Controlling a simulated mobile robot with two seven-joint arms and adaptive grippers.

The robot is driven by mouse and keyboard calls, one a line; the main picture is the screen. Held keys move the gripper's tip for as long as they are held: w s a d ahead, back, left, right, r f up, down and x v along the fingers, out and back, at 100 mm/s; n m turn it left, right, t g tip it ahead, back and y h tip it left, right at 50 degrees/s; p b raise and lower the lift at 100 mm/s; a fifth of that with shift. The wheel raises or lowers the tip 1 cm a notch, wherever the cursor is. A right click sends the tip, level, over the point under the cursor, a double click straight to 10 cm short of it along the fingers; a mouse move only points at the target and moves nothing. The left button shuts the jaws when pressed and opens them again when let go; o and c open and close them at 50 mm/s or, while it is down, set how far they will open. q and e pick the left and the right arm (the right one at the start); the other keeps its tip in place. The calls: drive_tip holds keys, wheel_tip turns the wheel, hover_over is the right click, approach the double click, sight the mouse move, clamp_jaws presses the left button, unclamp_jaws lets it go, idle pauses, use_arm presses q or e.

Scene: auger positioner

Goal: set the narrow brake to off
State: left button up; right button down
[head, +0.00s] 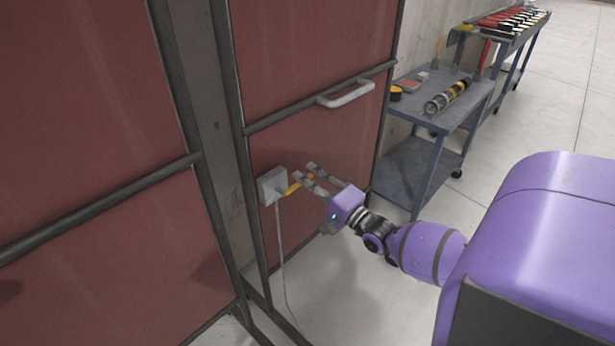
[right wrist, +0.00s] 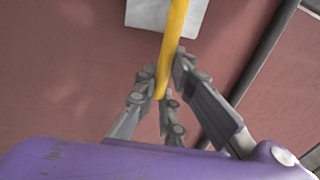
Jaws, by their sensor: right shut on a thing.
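A small light-grey box (head: 272,186) is fixed on the red panel, with a yellow lever (head: 297,186) sticking out of it to the right. I take this lever to be the brake. My right gripper (head: 306,176) is at the lever's free end. In the right wrist view the yellow lever (right wrist: 172,45) runs down from the pale box (right wrist: 150,12) to between the fingers of my right gripper (right wrist: 165,80), which is shut on it. The fingers hide part of the lever's tip. My left gripper is not in view.
A light-grey handle (head: 346,94) sits on the red panel above the box. A cable (head: 280,245) hangs from the box to the floor. A grey cart (head: 415,172) with tools stands to the right. Pale floor lies open beyond.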

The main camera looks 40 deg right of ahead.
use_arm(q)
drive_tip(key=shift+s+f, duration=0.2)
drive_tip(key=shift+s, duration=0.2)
use_arm(e)
drive_tip(key=shift+f, duration=0.3)
drive_tip(key=c, duration=1.8)
unclamp_jaws()
drive_tip(key=shift+r, duration=0.1)
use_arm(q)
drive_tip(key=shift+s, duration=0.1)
use_arm(e)
drive_tip(key=shift+s, duration=0.1)
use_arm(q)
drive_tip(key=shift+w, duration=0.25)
use_arm(e)
drive_tip(key=v, duration=1.2)
